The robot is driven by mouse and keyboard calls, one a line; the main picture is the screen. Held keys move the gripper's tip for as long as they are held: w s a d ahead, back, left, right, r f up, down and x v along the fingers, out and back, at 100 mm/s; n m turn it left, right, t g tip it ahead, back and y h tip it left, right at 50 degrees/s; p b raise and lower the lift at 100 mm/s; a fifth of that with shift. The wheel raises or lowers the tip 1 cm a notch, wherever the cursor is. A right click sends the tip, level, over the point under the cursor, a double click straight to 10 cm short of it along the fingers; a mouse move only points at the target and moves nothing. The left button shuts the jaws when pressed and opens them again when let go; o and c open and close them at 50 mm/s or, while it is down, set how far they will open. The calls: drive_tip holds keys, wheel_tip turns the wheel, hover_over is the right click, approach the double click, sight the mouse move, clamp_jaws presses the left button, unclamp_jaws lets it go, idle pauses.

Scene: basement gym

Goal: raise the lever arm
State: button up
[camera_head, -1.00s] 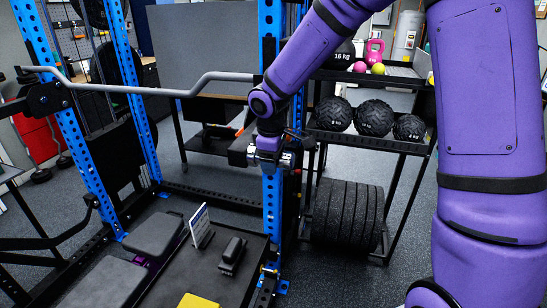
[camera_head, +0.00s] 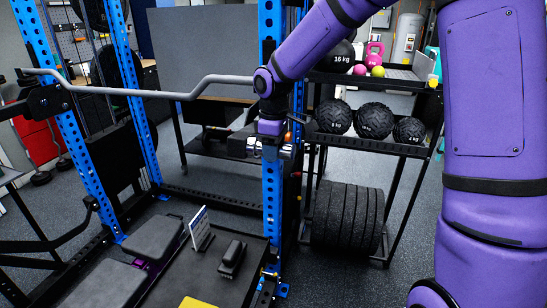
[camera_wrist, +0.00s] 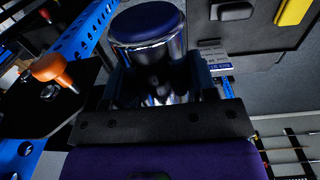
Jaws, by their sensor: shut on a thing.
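A chrome cylindrical handle with a dark blue end cap (camera_wrist: 150,55) fills the middle of the wrist view. My gripper (camera_wrist: 165,85) has its dark fingers on both sides of it. In the head view my gripper (camera_head: 268,152) is at the right blue rack post, with the chrome handle (camera_head: 252,147) just left of the post. A dark bar beside the handle looks like part of the lever arm, but my wrist and the post hide most of it. I cannot tell how the handle joins it.
A grey bent bar (camera_head: 150,90) crosses the rack above. An orange knob (camera_wrist: 55,70) is close to my gripper's left in the wrist view. Below are a black tray (camera_head: 220,285), a white sign (camera_head: 200,230) and a grey padded bench (camera_head: 152,238). A ball shelf (camera_head: 372,142) stands behind right.

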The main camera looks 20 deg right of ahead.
drive_tip(key=w+d+r+g+y, duration=0.2)
drive_tip(key=w+r+g, duration=0.1)
drive_tip(key=r, duration=0.6)
drive_tip(key=shift+w+d+r+g+y, duration=0.2)
drive_tip(key=shift+w+d+g+y, duration=0.1)
drive_tip(key=shift+w+d, duration=0.05)
drive_tip(key=o, duration=1.3)
drive_tip(key=v, duration=1)
drive_tip(key=shift+w+d+r, duration=0.15)
drive_tip(key=shift+r, duration=0.25)
